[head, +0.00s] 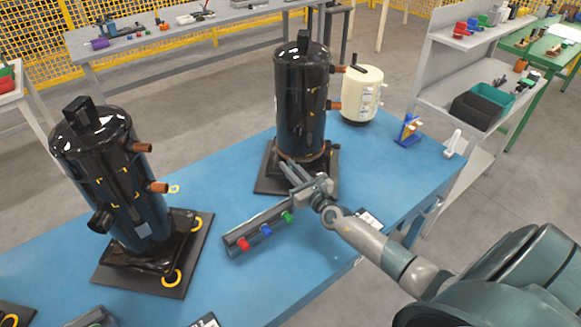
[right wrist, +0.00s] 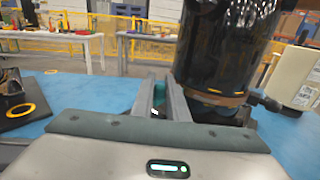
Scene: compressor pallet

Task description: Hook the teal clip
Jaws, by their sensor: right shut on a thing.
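My right gripper (head: 292,172) reaches in from the right, its fingers at the foot of the rear black compressor (head: 301,100). In the right wrist view, the fingers are shut on a small teal clip (right wrist: 159,94), mostly hidden between them. In that view the compressor (right wrist: 222,45) stands just beyond and to the right of the fingertips. I cannot tell whether the clip touches it. A dark rack (head: 258,226) with red, blue and green clips lies in front of the compressor. My left gripper is not in view.
A second black compressor (head: 118,185) stands on a dark plate with yellow rings at the left. A cream tank (head: 361,95) stands behind right, near a blue-and-yellow stand (head: 408,131). The blue table (head: 225,175) is clear between the two compressors.

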